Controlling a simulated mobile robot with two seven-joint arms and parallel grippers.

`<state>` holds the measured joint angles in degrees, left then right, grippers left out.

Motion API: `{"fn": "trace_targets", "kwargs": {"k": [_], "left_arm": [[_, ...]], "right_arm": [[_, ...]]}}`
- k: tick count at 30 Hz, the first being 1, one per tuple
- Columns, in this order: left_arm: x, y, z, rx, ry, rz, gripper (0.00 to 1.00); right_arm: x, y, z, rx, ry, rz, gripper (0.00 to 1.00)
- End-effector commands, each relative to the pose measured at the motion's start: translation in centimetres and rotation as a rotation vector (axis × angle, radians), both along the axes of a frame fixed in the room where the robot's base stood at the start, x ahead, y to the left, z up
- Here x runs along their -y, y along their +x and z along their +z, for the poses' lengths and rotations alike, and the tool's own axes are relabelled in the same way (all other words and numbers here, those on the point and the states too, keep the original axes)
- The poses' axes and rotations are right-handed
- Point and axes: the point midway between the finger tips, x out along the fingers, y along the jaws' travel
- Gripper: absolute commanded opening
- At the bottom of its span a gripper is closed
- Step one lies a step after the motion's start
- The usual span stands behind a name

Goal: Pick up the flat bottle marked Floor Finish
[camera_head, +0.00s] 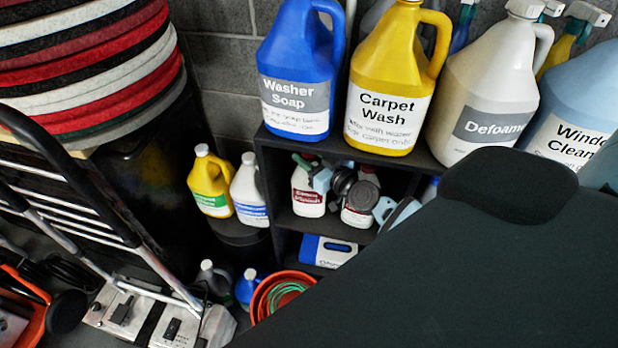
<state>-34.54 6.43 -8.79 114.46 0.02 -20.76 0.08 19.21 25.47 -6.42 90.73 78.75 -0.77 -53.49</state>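No label that I can read says Floor Finish. A blue bottle with a white label (327,251) lies on its side on the lower shelf of the dark rack; its print is too small to read. Two white bottles with dark red labels stand on the shelf above it, one at the left (307,196) and one at the right (357,213), partly hidden by grey-green gear with round dark discs (343,181). Neither of my grippers is in view.
Large jugs stand on the rack top: blue Washer Soap (297,65), yellow Carpet Wash (393,75), white Defoamer (487,85), pale blue Window Cleaner (580,100). A large dark shape (480,270) blocks the lower right. Stacked round pads (90,70) and a hand truck (85,190) stand left.

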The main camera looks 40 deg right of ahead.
Motion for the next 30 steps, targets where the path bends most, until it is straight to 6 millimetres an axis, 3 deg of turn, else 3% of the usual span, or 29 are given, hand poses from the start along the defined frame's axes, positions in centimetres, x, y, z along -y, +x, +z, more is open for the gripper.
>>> {"fn": "trace_targets", "kwargs": {"k": [1, 9, 23, 30], "left_arm": [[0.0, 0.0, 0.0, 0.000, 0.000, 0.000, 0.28], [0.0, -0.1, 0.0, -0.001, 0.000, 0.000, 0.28], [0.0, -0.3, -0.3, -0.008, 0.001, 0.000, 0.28], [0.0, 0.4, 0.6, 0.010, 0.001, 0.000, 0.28]], "right_arm": [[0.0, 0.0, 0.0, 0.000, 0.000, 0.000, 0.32], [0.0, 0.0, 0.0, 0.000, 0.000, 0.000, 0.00], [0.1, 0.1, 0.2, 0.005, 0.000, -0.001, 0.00], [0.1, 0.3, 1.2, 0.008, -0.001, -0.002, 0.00]]}}
